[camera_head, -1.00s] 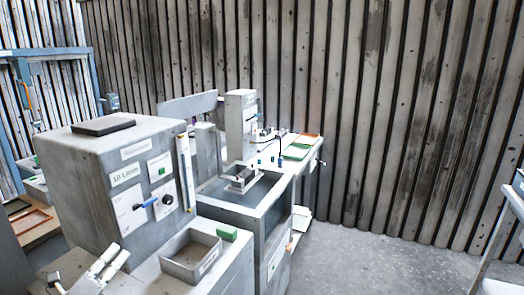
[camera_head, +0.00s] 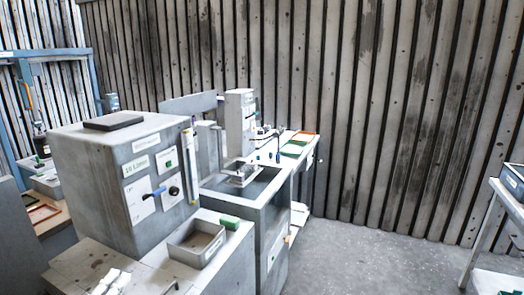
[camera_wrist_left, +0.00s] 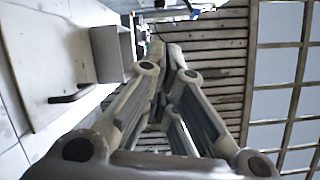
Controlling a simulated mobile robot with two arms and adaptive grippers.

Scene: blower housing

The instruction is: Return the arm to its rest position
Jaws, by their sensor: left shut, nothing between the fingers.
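My left gripper (camera_head: 112,278) shows at the bottom left edge of the head view, over the front ledge of a grey machine, with only its pale upper part in the picture. In the left wrist view its two fingers (camera_wrist_left: 168,48) run forward and come together at the tips, with nothing between them. Most of the left arm is hidden below the head view. My right gripper is in neither view.
A grey cabinet (camera_head: 105,180) with a blue-handled knob stands behind the gripper. An open grey tray (camera_head: 197,244) and a green block (camera_head: 230,222) sit on the ledge to its right. A table (camera_head: 490,230) stands far right, with clear floor (camera_head: 370,260) between.

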